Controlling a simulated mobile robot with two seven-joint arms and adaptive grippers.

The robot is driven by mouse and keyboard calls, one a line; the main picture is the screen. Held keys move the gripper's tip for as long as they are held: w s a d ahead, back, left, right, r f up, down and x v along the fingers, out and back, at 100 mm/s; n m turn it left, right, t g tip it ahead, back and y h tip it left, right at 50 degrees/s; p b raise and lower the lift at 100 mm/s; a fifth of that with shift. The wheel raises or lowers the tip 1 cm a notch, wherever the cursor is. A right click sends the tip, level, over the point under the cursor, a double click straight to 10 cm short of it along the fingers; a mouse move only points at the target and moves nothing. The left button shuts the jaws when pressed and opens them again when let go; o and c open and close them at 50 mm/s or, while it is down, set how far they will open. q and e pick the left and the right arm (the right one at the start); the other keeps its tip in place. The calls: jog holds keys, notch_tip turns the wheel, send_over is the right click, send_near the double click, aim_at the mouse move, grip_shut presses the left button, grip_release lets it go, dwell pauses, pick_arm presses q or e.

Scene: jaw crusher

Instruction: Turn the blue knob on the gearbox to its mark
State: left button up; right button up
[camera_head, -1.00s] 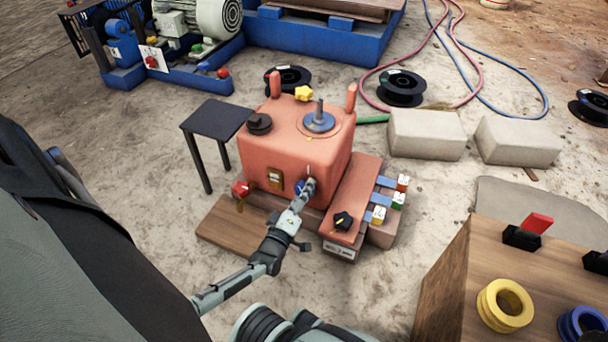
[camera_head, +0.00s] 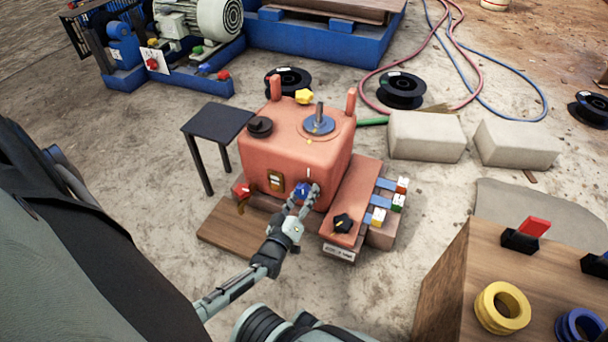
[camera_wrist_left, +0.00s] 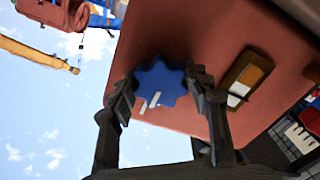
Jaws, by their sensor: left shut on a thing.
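The red gearbox (camera_head: 300,150) stands on a wooden base. Its blue knob (camera_head: 301,190) is low on the front face, partly hidden by my left gripper (camera_head: 304,197). In the left wrist view the lobed blue knob (camera_wrist_left: 160,82) sits between the two dark fingers of my left gripper (camera_wrist_left: 164,90), which is shut on it. A white line on the knob's edge points toward a short white mark (camera_wrist_left: 144,107) on the red face; the two look close, slightly offset. In the head view this mark (camera_head: 308,173) shows just above the knob. My right gripper is out of view.
A red knob (camera_head: 241,190) and a rocker switch (camera_head: 275,181) are left of the blue knob. A red box with a black knob (camera_head: 343,222) stands close on the right. A dark small table (camera_head: 217,120) is behind left, a wooden bench (camera_head: 450,270) at right.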

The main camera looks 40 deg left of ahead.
pick_arm(q)
jog(key=o, duration=1.2)
jog(key=shift+c, duration=0.2)
jog(key=v, duration=1.2)
